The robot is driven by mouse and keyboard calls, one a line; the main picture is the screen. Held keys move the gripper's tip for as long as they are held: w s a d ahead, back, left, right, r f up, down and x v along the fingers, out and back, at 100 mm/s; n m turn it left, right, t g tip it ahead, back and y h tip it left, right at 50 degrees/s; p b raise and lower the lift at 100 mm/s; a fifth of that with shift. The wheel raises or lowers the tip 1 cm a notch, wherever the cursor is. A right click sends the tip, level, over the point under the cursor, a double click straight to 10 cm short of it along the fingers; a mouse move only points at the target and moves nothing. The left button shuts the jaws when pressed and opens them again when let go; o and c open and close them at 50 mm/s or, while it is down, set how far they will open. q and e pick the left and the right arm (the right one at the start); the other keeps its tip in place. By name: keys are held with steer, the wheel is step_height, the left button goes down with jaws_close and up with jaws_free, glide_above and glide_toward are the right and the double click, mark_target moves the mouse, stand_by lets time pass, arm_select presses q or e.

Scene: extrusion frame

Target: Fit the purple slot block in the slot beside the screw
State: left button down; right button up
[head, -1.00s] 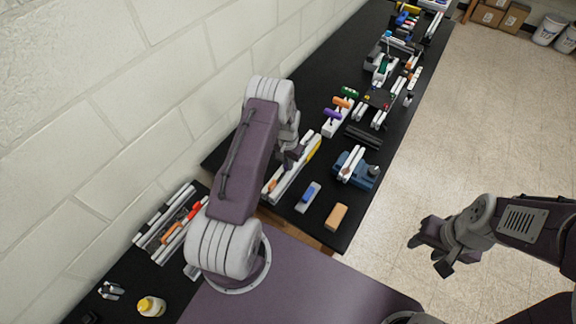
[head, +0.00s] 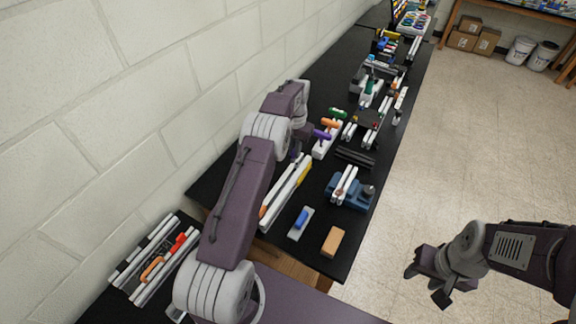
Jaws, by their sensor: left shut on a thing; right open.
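No purple slot block can be told clearly. My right gripper (head: 428,283) is open and empty over the floor at right.
The black bench (head: 314,207) runs along the wall. A blue clamp-like fixture (head: 349,193), black bars (head: 355,157), a blue-topped block (head: 301,222) and an orange-tan block (head: 333,241) lie at its near end. Orange and green pieces stand behind the purple one. Bare bench lies between these things.

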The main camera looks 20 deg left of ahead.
arm_select(q)
steer(key=shift+w+d+r, duration=0.15)
steer(key=shift+w+r, duration=0.3)
steer(key=shift+d+f+b, duration=0.15)
steer(key=shift+f+b, duration=0.05)
steer(key=shift+b, duration=0.15)
steer(key=s+d+f+b, duration=0.2)
steer(key=s+f+b, duration=0.1)
steer(key=s, duration=0.4)
steer(key=s+d+f+b, duration=0.2)
steer(key=s+d+b, duration=0.1)
steer(key=s, duration=0.4)
steer(key=s+d+f+b, duration=0.3)
steer(key=s, duration=0.4)
steer(key=shift+s+f+n, duration=0.3)
steer(key=shift+s+n, duration=0.05)
steer(key=shift+n, duration=0.05)
